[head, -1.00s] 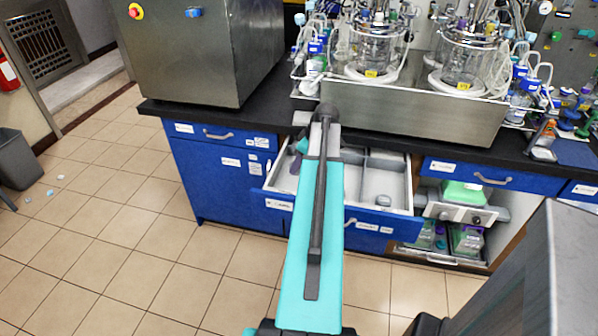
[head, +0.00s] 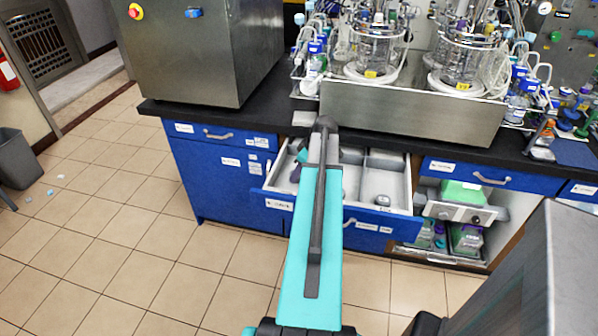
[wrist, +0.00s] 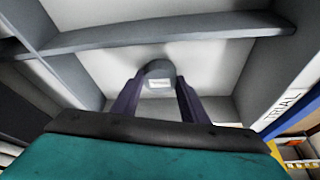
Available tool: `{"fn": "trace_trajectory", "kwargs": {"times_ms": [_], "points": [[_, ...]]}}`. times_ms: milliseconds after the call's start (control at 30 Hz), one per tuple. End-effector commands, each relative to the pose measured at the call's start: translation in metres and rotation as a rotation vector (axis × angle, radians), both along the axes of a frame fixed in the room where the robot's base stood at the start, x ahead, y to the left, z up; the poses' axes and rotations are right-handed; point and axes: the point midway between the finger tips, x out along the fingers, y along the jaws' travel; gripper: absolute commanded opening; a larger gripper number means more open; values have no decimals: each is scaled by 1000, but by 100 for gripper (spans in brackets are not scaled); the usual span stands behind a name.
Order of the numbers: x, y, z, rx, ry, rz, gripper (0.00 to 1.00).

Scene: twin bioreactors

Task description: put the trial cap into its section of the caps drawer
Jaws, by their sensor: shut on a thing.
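The trial cap is a small grey round cap (wrist: 159,74) with a pale label on its face. In the wrist view my gripper (wrist: 157,88) has its two dark fingers on either side of the cap and is shut on it. The cap is over or in a pale compartment of the open caps drawer (head: 278,203). A label reading TRIAL (wrist: 285,103) is on the rim at the right of this compartment. I cannot tell whether the cap touches the floor. In the head view my arm hides the cap and most of the gripper.
Grey dividers (wrist: 170,33) separate the drawer sections. The black worktop (head: 395,139) with a steel tray of glass vessels (head: 410,105) is above and behind the drawer.

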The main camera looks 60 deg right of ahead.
Motion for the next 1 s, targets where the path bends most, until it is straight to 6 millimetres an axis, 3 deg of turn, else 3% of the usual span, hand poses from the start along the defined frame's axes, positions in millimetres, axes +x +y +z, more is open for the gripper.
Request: {"fn": "trace_trajectory", "kwargs": {"times_ms": [367,400,500,1000], "points": [[0,0,-3,0,0,0,16],[0,0,-3,0,0,0,43],[0,0,-3,0,0,1,58],[-1,0,3,0,0,0,58]]}}
